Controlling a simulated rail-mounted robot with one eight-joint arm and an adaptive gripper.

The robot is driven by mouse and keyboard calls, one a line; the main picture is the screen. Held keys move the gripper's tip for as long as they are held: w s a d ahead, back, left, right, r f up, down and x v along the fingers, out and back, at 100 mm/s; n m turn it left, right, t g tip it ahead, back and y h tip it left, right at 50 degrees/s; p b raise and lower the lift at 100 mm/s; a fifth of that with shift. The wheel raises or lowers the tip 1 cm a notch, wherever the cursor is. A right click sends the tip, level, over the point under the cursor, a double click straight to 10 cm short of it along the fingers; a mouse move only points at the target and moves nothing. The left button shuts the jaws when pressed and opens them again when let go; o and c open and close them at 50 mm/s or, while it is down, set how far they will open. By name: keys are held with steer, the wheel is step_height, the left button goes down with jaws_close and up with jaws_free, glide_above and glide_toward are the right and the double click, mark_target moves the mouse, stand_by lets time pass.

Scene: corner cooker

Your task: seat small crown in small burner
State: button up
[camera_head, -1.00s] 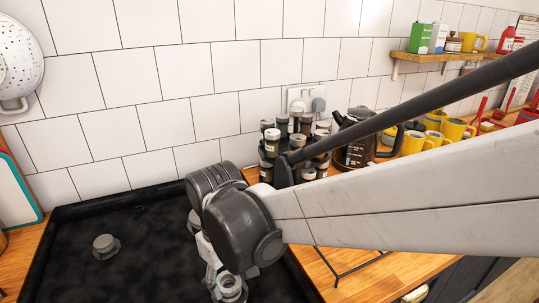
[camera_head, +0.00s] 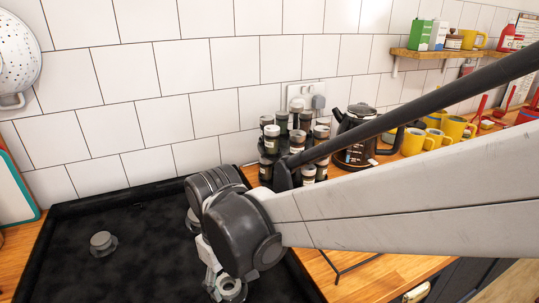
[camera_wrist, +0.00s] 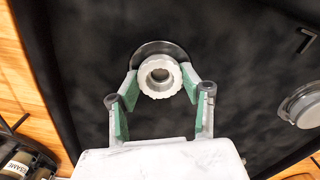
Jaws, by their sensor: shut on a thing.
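The small crown (camera_wrist: 147,83), a pale grey toothed ring with an open centre, is between the green-padded fingers of my gripper (camera_wrist: 160,83) in the wrist view. The gripper is shut on it. A dark round disc with a thin light rim (camera_wrist: 152,47) shows just behind the crown, probably the small burner; the crown covers most of it. I cannot tell whether the crown touches it. In the head view the crown (camera_head: 231,291) shows at the bottom edge below my wrist, and the burner under it is hidden.
Another grey burner (camera_head: 102,242) stands on the black hob (camera_head: 65,270) at left; one also shows at right in the wrist view (camera_wrist: 306,106). The hob's left part is mostly free.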

mark_target(229, 288)
steer(key=o, duration=1.3)
steer(key=shift+c, duration=0.2)
steer(key=shift+r, duration=0.15)
step_height(229, 288, up, 12)
steer(key=s+d+f+m+t, duration=0.1)
steer(key=d+m+t, duration=0.2)
steer(key=d, duration=1.2)
steer(key=d+f+m+t, duration=0.2)
steer(key=d+m+t, duration=0.2)
steer(key=d, duration=1.2)
steer(key=m, duration=0.3)
steer(key=shift+s+d+f, duration=0.25)
steer(key=shift+s+d, duration=0.05)
steer(key=shift+s, duration=0.05)
